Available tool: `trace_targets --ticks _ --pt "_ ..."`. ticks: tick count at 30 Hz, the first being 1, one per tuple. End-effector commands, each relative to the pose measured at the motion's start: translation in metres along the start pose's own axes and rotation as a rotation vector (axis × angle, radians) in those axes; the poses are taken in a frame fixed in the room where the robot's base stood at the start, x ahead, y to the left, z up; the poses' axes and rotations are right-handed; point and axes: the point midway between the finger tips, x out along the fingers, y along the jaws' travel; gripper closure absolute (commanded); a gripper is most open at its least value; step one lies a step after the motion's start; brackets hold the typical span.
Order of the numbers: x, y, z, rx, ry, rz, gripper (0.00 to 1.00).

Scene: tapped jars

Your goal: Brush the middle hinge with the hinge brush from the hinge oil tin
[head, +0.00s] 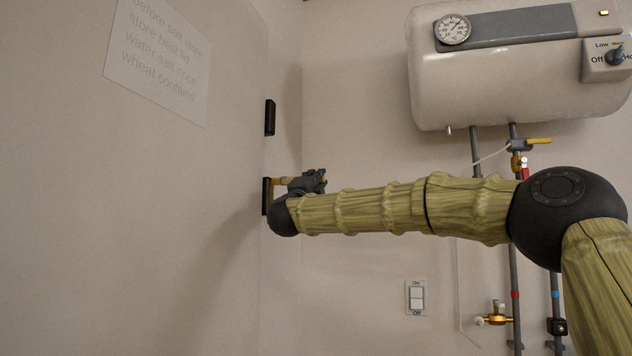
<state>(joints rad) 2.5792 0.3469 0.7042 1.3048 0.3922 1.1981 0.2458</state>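Two dark hinges sit along the edge of the pale door at the left. The upper hinge (270,117) is clear of my arm. The lower hinge (266,196) is level with my gripper and seems to be the middle one, though no third hinge shows. My gripper (303,183) is at the end of my arm, just right of the lower hinge. A tan-handled hinge brush (281,182) sticks out leftward from it, its far end at the lower hinge. Contact appears likely, but the bristles are too small to make out. The hinge oil tin is not in view.
A sign (158,58) hangs on the door (130,220). A wall switch (416,298) is under my arm. The space left of the hinges is clear.

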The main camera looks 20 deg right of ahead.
Motion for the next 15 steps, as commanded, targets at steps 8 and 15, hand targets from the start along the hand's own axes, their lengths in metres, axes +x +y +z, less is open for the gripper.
trace_targets --ticks 8,15 --pt "-0.012 0.02 0.001 0.0 -0.002 0.0 1.0" --pt "-0.015 0.024 0.001 0.0 -0.002 0.0 1.0"
